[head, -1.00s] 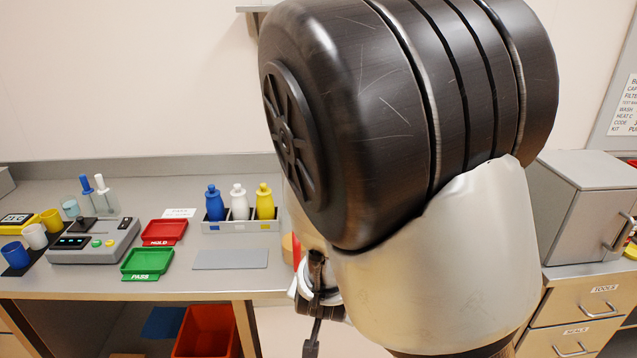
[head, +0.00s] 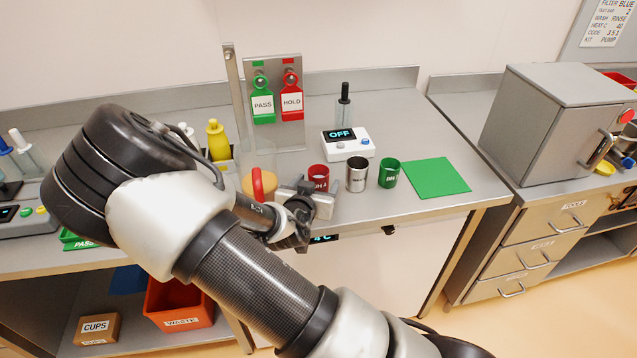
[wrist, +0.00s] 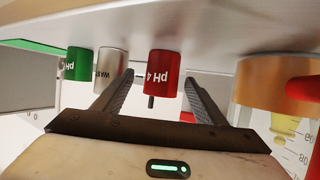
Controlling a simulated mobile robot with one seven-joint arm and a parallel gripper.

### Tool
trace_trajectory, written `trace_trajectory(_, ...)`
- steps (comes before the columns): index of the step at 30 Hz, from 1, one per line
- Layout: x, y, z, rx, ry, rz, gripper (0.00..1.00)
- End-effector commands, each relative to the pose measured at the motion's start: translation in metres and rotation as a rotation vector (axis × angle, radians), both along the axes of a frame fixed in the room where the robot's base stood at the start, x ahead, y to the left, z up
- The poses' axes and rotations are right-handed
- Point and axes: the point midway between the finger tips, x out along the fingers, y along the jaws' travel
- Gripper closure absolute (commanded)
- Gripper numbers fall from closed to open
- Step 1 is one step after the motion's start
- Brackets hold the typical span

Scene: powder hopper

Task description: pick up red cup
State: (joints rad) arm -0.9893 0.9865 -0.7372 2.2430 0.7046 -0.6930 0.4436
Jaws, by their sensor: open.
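The red cup (head: 318,177) stands on the bench, left of a steel cup (head: 357,174) and a green cup (head: 388,173). My gripper (head: 318,192) is just in front of the red cup and partly covers it in the head view. In the wrist view, the picture is upside down and the red cup (wrist: 163,71), marked pH 4, shows beyond and between the two open fingers (wrist: 158,90). The fingers are apart with nothing held. The steel cup (wrist: 111,68) and green cup (wrist: 77,64) are to its left there.
A hopper with a wooden-coloured base (head: 262,186) and red part (head: 257,183) stands close left of my gripper. A white device reading OFF (head: 346,145) is behind the cups. A green mat (head: 436,177) lies right. PASS (head: 263,105) and HOLD (head: 292,104) tags hang behind.

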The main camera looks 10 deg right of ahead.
Motion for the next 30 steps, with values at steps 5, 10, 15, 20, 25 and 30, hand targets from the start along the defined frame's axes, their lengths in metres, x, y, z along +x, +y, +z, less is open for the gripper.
trace_trajectory(5,0.017,-0.008,-0.008,0.000,0.001,-0.001,0.35)
trace_trajectory(10,0.027,-0.012,-0.012,-0.001,0.000,0.000,0.35)
trace_trajectory(15,0.050,-0.021,-0.021,-0.002,0.002,0.000,0.35)
trace_trajectory(20,0.063,-0.026,-0.027,0.000,0.001,0.000,0.35)
trace_trajectory(25,0.064,-0.026,-0.028,0.001,0.002,0.000,0.35)
trace_trajectory(30,0.064,-0.026,-0.028,0.001,0.002,0.000,0.51)
